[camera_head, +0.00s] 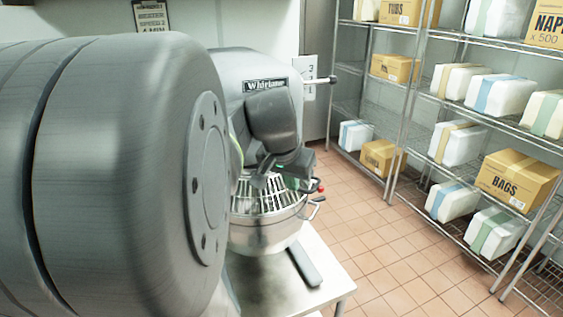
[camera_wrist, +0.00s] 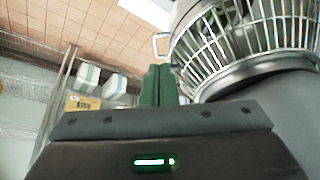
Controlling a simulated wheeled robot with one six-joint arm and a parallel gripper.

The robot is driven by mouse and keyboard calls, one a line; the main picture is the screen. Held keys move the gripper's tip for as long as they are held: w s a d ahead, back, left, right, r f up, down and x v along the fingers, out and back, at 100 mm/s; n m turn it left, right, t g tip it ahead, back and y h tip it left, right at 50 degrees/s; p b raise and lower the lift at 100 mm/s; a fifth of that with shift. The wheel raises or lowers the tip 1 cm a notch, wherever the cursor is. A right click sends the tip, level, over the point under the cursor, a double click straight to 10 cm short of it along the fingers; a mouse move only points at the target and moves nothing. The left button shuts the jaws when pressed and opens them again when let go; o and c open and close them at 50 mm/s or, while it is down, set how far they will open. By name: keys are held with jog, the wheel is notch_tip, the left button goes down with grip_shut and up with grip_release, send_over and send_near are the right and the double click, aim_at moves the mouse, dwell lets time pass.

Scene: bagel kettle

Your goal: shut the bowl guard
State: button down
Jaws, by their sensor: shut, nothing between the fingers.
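The bowl guard (camera_head: 257,197) is a pale wire cage over the steel bowl (camera_head: 262,236) of the grey mixer (camera_head: 238,68). My arm hides part of the guard in the head view, and I cannot tell whether it is fully shut. In the wrist view the guard's bars (camera_wrist: 222,50) curve above the bowl's rim at the upper right. My gripper's green fingers (camera_wrist: 159,84) are together and empty, just left of the bars. I cannot tell whether they touch the guard.
The mixer stands on a steel table (camera_head: 325,268). Wire handles (camera_head: 312,207) stick out from the bowl's right side. A metal shelf rack (camera_head: 400,105) with boxes and wrapped packs stands to the right. Tiled floor (camera_head: 375,235) between them is clear.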

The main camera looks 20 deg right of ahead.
aim_at(309, 192)
jog(key=shift+w+d+f+p, duration=0.35)
jog(key=shift+w+d+f, duration=0.6)
jog(key=shift+f, duration=0.45)
jog(key=shift+w+d+f+p, duration=0.35)
jog(key=shift+w+d+f, duration=0.6)
jog(key=shift+f, duration=0.45)
jog(key=shift+w+d+f+p, duration=0.35)
jog(key=shift+w+d+f, duration=0.6)
jog(key=shift+f, duration=0.45)
jog(key=shift+w+a, duration=0.1)
jog(key=shift+a, duration=0.05)
jog(key=shift+w+d+b, duration=0.2)
jog(key=shift+w+d, duration=0.15)
jog(key=shift+d, duration=0.3)
jog(key=shift+w+d+b, duration=0.2)
jog(key=shift+w+d, duration=0.15)
jog(key=shift+d, duration=0.3)
jog(key=shift+r, duration=0.1)
